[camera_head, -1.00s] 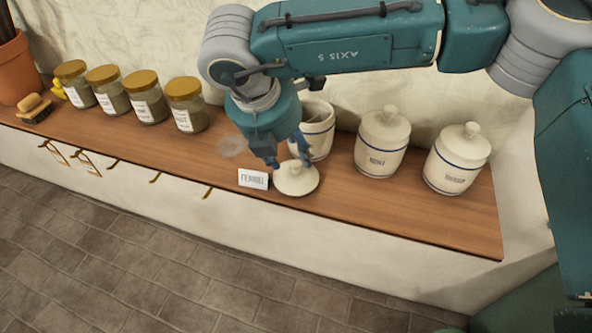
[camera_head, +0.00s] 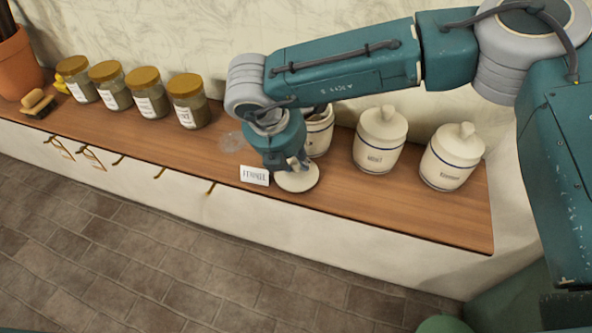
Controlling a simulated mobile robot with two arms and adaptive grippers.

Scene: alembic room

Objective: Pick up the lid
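The round cream lid (camera_head: 299,182) lies on the wooden counter in front of the open cream jar (camera_head: 320,132). My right gripper (camera_head: 292,167) points down right over the lid and hides its knob. Its fingers are at the knob, but I cannot tell whether they are closed on it. The lid looks flat and at counter height. My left gripper is not in view.
A small white label card (camera_head: 254,175) stands just left of the lid. Two lidded cream jars (camera_head: 380,142) (camera_head: 452,158) stand to the right. Several spice jars (camera_head: 187,102) with gold lids stand to the left. The counter's front edge is close to the lid.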

